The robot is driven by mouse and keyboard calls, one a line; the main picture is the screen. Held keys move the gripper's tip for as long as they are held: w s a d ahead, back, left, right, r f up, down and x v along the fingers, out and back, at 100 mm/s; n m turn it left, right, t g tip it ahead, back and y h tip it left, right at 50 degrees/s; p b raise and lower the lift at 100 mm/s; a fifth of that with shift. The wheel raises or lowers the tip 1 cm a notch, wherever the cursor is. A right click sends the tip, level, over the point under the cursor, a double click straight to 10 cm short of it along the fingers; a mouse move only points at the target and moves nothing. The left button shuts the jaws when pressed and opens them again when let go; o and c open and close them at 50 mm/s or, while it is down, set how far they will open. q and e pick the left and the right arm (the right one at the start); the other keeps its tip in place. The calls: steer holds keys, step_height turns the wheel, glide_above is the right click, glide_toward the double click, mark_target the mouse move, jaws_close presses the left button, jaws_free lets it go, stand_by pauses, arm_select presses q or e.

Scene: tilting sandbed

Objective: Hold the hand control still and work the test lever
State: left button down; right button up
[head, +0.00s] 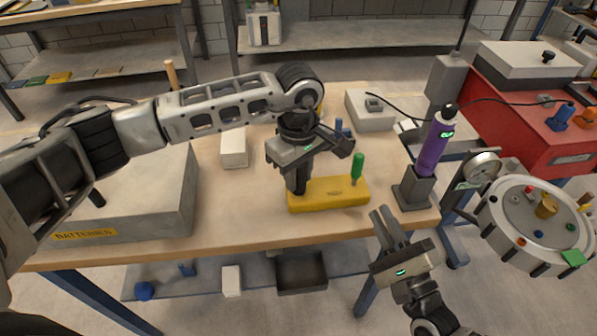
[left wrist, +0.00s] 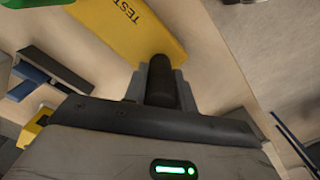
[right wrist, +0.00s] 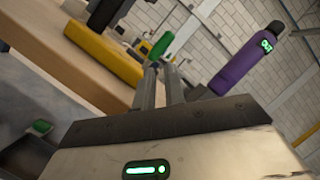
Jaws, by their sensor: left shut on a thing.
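The hand control is a yellow block (head: 328,191) on the bench, marked TEST in the left wrist view (left wrist: 128,25). A green lever (head: 357,168) stands upright at its right end. My left gripper (head: 298,180) is at its left end. It is shut on a black round post (left wrist: 161,84), which it mostly hides in the head view. My right gripper (head: 388,222) is in front of the bench's right part, below and right of the lever. It is empty, with a narrow gap between its fingers. The green lever also shows beyond them in the right wrist view (right wrist: 161,46).
A purple cylinder (head: 432,148) with a lit display stands in a dark holder at the bench's right edge. A round panel with knobs (head: 515,207) and a gauge (head: 484,166) are further right. A grey case marked BATTERIEN (head: 150,215) fills the bench's left.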

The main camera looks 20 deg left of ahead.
steer(key=w+a+r+n+g, duration=0.1)
steer(key=a+n, duration=0.1)
steer(key=a+r+n+g, duration=0.1)
steer(key=a+n, duration=0.1)
steer(key=w+a+r+n+g+y, duration=0.1)
steer(key=a+n+g, duration=0.1)
steer(key=shift+w+r, duration=0.1)
steer(key=shift+w, duration=0.25)
jaws_close()
steer(key=w+r+n+g+h, duration=0.2)
steer(key=r+n+g+h, duration=0.4)
steer(key=n, duration=0.8)
steer(key=w+r+n+g+h, duration=0.1)
steer(key=r+n+g+h, duration=0.55)
steer(key=n, duration=0.75)
step_height(320, 180, down, 7)
steer(key=shift+d+r+y, duration=0.2)
steer(key=shift+d+y, duration=0.25)
steer(key=shift+w+f, duration=0.1)
steer(key=shift+f, duration=0.05)
